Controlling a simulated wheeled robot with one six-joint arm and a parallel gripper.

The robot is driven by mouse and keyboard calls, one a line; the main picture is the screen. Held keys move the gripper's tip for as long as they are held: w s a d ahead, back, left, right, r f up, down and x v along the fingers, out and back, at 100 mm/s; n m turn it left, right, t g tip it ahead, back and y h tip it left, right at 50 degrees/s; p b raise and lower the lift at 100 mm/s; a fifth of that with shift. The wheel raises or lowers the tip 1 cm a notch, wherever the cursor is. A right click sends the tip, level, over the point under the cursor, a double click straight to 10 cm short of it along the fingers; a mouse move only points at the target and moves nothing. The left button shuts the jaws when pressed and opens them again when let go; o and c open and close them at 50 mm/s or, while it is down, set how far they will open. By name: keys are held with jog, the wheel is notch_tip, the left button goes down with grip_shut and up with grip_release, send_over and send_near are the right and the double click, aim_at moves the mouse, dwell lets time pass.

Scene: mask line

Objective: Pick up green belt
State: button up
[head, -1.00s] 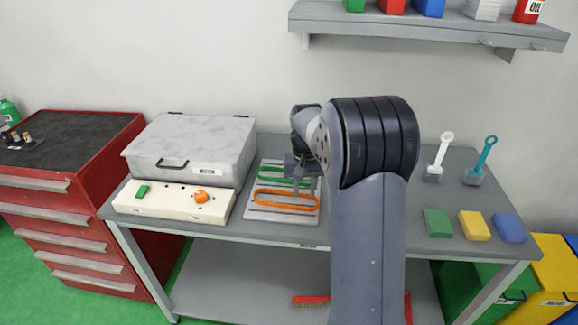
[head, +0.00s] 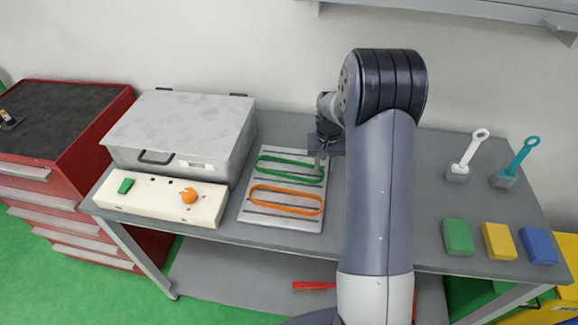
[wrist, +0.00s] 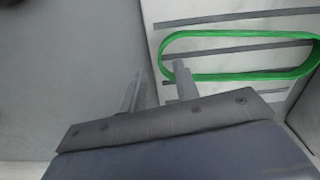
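The green belt (head: 290,177) is a long closed loop lying on a pale slotted board (head: 262,221) on the grey table. It also shows in the wrist view (wrist: 240,77). My gripper (head: 318,163) is at the belt's right end in the head view. In the wrist view my gripper (wrist: 158,75) has its fingers apart, with nothing held between them. One finger appears outside the belt's rounded end and the other overlaps the inside of the loop. I cannot tell the fingertips' height over the board.
An orange belt (head: 287,190) lies on the board nearer the front. A grey lidded box (head: 180,125) and a white control panel (head: 155,200) stand to the left. Coloured blocks (head: 458,237) and two handled tools (head: 467,157) are on the right. A shelf (head: 470,10) hangs above.

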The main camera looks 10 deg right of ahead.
jog(key=shift+f, duration=1.1)
grip_shut()
